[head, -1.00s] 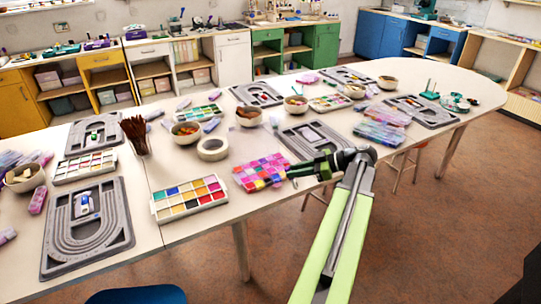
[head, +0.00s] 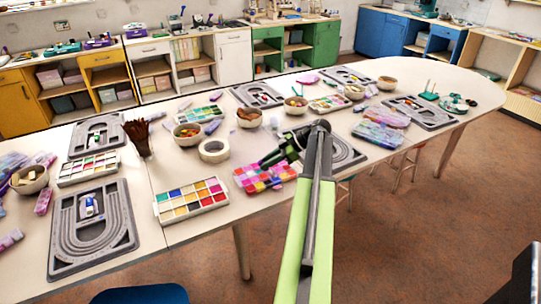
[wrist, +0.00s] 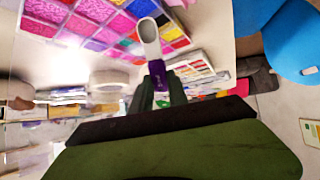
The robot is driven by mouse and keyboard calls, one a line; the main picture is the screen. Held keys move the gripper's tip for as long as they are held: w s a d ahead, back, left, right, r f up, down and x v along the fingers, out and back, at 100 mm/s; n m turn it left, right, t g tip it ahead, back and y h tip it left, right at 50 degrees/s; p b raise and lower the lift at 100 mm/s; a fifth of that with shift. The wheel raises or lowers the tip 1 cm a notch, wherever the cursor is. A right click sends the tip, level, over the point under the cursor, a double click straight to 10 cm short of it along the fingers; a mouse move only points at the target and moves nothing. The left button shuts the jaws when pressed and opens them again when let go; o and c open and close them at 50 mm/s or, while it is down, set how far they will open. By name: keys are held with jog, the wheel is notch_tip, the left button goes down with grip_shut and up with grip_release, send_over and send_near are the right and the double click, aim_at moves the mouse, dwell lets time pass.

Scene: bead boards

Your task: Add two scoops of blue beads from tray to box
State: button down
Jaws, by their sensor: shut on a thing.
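My gripper (wrist: 158,94) is shut on a scoop with a purple handle (wrist: 157,74) and a pale grey bowl (wrist: 149,38). No beads show in the bowl. In the head view my gripper (head: 268,160) is over the far edge of a box of pink and multicoloured compartments (head: 258,180); the scoop cannot be made out there. This pink box also fills the top left of the wrist view (wrist: 92,20). A white tray of coloured beads (head: 191,213) lies to its left, with a blue compartment (head: 175,194) in its far row.
Grey bead boards (head: 92,225) lie at the left, and another is partly behind my arm. Stacked clear cases (head: 379,134) lie to the right. The table (head: 215,235) is bare in front of the tray.

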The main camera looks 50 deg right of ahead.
jog(key=shift+w+a+f+g+h+p, duration=0.1)
jog(key=shift+w+a+g+h+p, duration=0.3)
jog(key=shift+a+g+h+p, duration=0.4)
jog(key=w+f+g+h+p, duration=0.1)
jog(key=a+f+g+h+p, duration=0.1)
jog(key=w+a+f+g+h, duration=0.1)
jog(key=g+h, duration=0.1)
jog(key=shift+w+f+n+p, duration=0.1)
jog(key=shift+w+n+p, duration=0.2)
jog(key=shift+w+p, duration=0.1)
jog(key=shift+a+r+g+h+p, duration=0.2)
jog(key=shift+r+g+h+p, duration=0.1)
jog(key=shift+r+p, duration=0.9)
jog(key=shift+w+a+r+g+p, duration=0.1)
jog(key=shift+a+r+g+p, duration=0.15)
jog(key=shift+r+p, duration=0.3)
jog(key=shift+f, duration=0.15)
